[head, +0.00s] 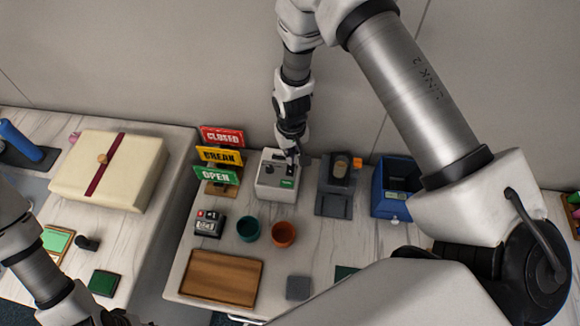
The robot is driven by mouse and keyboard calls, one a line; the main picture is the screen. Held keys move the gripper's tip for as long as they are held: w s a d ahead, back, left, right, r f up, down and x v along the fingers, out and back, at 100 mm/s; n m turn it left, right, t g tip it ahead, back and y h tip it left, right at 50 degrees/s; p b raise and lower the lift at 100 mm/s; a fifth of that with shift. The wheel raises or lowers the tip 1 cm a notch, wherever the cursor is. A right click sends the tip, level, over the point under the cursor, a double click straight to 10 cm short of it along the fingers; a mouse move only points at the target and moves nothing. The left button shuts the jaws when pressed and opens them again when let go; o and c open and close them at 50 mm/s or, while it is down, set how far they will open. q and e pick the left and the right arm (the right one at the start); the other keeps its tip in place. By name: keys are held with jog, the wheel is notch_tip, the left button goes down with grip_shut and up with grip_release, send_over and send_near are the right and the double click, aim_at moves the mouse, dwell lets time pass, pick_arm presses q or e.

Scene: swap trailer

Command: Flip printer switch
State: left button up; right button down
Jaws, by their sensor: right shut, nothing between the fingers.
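A small light-grey printer (277,183) stands near the back of the counter, with a dark top and a small green mark on its front. My right gripper (292,157) reaches down from above and is at the printer's top, shut with nothing in it. I cannot tell whether its tips touch the printer. The switch is too small to make out or is hidden by the gripper. My left arm comes in at the lower left. Its gripper is at the bottom edge and its fingers do not show clearly.
A sign stand (219,160) with CLOSED, BREAK and OPEN plates is left of the printer. A dark grey device (335,187) stands to its right, then a blue bin (390,200). Teal (248,229) and orange (283,234) cups and a wooden tray (222,278) are in front.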

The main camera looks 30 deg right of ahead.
jog(key=shift+f+b, duration=0.7)
jog(key=shift+f, duration=0.4)
dwell(0.3)
notch_tip(320, 180, up, 7)
jog(key=p, duration=0.5)
dwell(0.7)
